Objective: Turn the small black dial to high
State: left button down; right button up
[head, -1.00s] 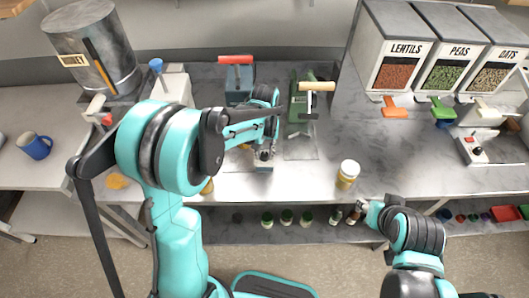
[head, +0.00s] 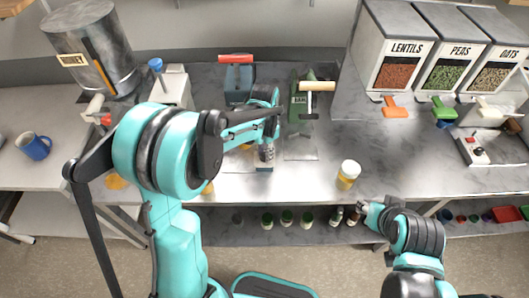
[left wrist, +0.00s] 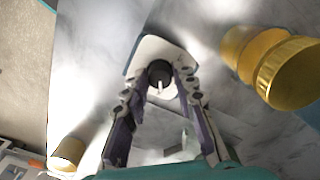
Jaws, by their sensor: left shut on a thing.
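A small black dial (left wrist: 160,74) with a white pointer sits on a small pale housing (left wrist: 147,50) in the left wrist view. The pointer points toward the bottom of that picture. My left gripper (left wrist: 161,80) has its two fingers on either side of the dial, shut on it. In the head view my left gripper (head: 265,152) is over the small housing near the counter's front edge, and hides the dial. My right gripper (head: 363,210) is low at the right, in front of the counter, away from the dial; its fingers are too small to judge.
A jar with a white lid (head: 348,173) stands right of the left gripper. A green device (head: 299,105) and a red-handled device (head: 238,78) stand behind. Brass cylinders (left wrist: 278,66) flank the dial in the left wrist view. A control box (head: 474,148) lies far right.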

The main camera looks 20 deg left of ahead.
pick_arm(q)
jog(key=shift+m, duration=0.3)
dwell(0.4)
jog(key=c, duration=1.2)
grip_release()
notch_tip(320, 180, up, 12)
